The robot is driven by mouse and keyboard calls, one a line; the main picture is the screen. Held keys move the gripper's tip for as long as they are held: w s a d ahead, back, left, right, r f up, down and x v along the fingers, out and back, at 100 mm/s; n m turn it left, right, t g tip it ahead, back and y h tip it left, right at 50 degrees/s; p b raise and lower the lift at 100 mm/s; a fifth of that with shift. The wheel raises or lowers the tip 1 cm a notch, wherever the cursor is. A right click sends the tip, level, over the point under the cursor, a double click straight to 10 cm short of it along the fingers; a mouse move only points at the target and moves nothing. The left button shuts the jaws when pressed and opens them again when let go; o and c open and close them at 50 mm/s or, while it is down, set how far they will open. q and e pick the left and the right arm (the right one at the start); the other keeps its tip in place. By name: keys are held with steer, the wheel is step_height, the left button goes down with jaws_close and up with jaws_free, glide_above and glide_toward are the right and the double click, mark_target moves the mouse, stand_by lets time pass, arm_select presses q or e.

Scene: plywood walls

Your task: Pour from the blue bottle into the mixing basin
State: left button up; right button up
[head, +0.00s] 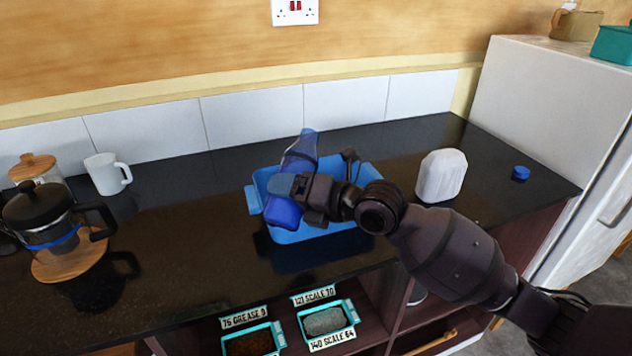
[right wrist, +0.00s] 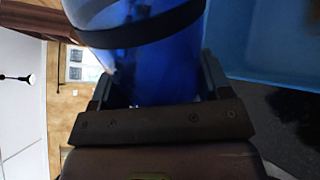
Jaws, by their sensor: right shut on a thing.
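The blue bottle (head: 299,152) is held over the left part of the light blue mixing basin (head: 374,172), tilted, with its narrower end up and leaning right in the head view. My right gripper (head: 296,187) is shut on the bottle's lower part. In the right wrist view the bottle (right wrist: 160,65) fills the space between the fingers, and part of the basin (right wrist: 270,40) shows at the upper right. The bottle and my gripper hide much of the basin's inside. I cannot tell whether anything flows from the bottle. My left gripper is not in view.
A white container (head: 441,176) and a small blue cap (head: 521,173) stand right of the basin. A white mug (head: 107,174) and a French press (head: 50,225) stand at the left. Labelled trays (head: 327,322) sit below the counter. The dark counter (head: 185,225) left of the basin is clear.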

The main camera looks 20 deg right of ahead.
steer(key=shift+s+r+m+p, duration=0.1)
steer(key=shift+r+m+p, duration=0.3)
steer(key=shift+p, duration=0.15)
stand_by(0.4)
steer(key=shift+s+a+f+m, duration=0.1)
steer(key=shift+f+m, duration=0.2)
steer(key=shift+f, duration=0.1)
steer(key=shift+s, duration=0.1)
stand_by(0.4)
steer(key=shift+f+g, duration=0.2)
steer(key=shift+g, duration=0.1)
steer(key=shift+a+f+m+p, duration=0.1)
steer(key=shift+m+p, duration=0.2)
steer(key=shift+f, duration=0.15)
steer(key=shift+w+d+r+m, duration=0.25)
steer(key=shift+w+m, duration=0.1)
steer(key=shift+m, duration=0.45)
stand_by(1.0)
steer(key=shift+b, duration=0.3)
stand_by(0.5)
stand_by(0.4)
